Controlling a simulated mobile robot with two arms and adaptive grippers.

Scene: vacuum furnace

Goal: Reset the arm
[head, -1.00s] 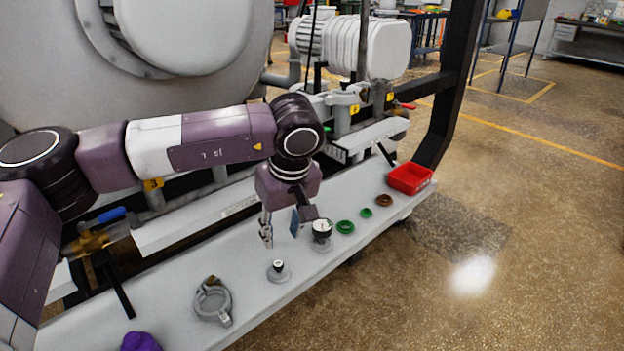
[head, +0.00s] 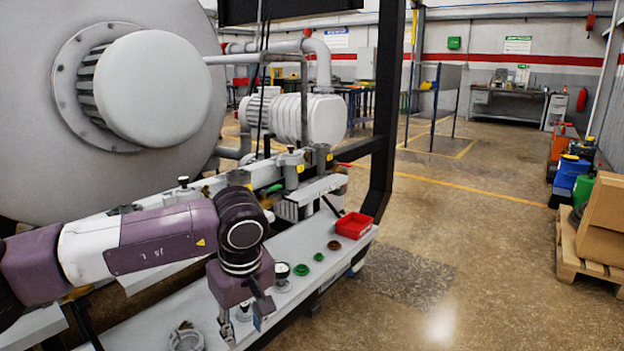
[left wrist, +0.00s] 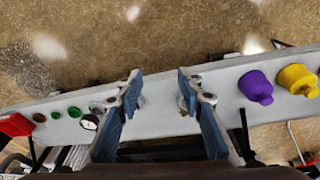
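My left arm reaches in from the left in the head view. My left gripper (head: 243,322) points down over the grey shelf (head: 305,243). The left wrist view shows this gripper (left wrist: 160,82) open, with its two blue-padded fingers apart and nothing held between them. A small black-topped fitting (head: 243,311) shows between the fingers in the head view; I cannot tell its distance from them. A round dial gauge (head: 282,270) stands just right of the gripper. A grey clamp ring (head: 187,338) lies to its left. My right gripper is in neither view.
Two green rings (head: 301,270), a brown ring (head: 334,245) and a red bin (head: 354,225) line the shelf's far end. Purple (left wrist: 256,86) and yellow (left wrist: 297,79) pieces sit at its other end. Pump and pipes (head: 310,119) stand behind.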

